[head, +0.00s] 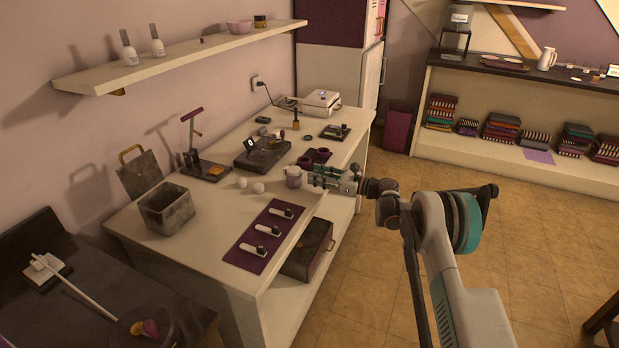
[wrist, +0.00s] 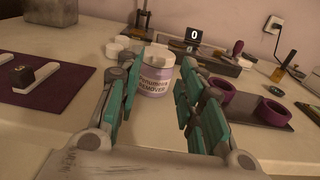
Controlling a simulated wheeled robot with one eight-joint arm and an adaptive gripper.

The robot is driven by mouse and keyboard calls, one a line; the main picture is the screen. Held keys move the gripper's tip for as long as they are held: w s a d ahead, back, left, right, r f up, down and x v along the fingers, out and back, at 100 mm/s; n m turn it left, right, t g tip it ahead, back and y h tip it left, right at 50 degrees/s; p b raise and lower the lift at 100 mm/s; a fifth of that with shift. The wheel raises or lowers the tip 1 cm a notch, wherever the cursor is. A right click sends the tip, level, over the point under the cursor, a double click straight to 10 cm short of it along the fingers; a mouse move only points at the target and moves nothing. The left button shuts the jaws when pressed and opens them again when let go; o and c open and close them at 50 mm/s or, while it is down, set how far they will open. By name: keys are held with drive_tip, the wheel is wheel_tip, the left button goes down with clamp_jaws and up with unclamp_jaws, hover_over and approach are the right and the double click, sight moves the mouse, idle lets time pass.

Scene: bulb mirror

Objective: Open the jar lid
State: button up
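A small jar (wrist: 156,80) with a pale purple label reading partly "REMOVER" stands upright on the white table; its pale lid (wrist: 158,56) is on top. In the head view the jar (head: 293,177) is near the table's right edge, just left of my gripper (head: 312,180). My gripper (wrist: 160,64) is open and empty in the wrist view, with teal-padded fingers on either side of the jar. Gaps show between the fingers and the jar. I cannot tell how far the fingertips reach past it.
Two small white round pieces (wrist: 118,46) sit behind and left of the jar. A dark tray with purple rings (wrist: 242,104) lies to the right. A purple mat (head: 266,236) with several white-handled pieces lies in front. A dark device (head: 262,152) with a display stands behind.

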sight(304, 172)
drive_tip(key=shift+b+x, duration=0.4)
drive_tip(key=shift+x, duration=1.35)
clamp_jaws()
